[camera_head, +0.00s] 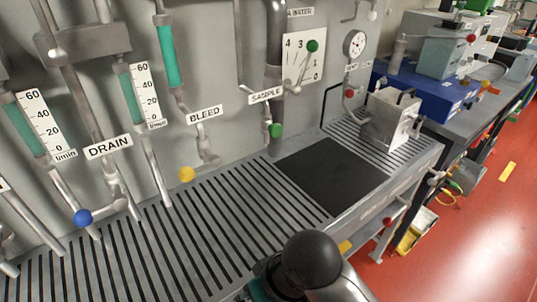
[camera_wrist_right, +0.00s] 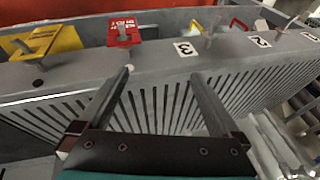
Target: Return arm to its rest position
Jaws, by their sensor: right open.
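My right arm (camera_head: 312,262) comes in at the bottom middle of the head view, over the front edge of the slatted metal bench. Its fingers are not visible there. In the right wrist view my right gripper (camera_wrist_right: 162,78) is open, with two dark fingers spread apart and nothing between them. Beyond the fingers is a grey metal ledge (camera_wrist_right: 75,76) with a slatted face. A yellow tag (camera_wrist_right: 55,40) and a red tag (camera_wrist_right: 124,31) are on it. My left gripper is in neither view.
The slatted bench (camera_head: 225,212) carries a black mat (camera_head: 332,175) and a metal box (camera_head: 388,120). On the wall panel are a blue knob (camera_head: 83,217), a yellow knob (camera_head: 187,174) and a green knob (camera_head: 275,130). Red floor (camera_head: 475,225) lies open at the right.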

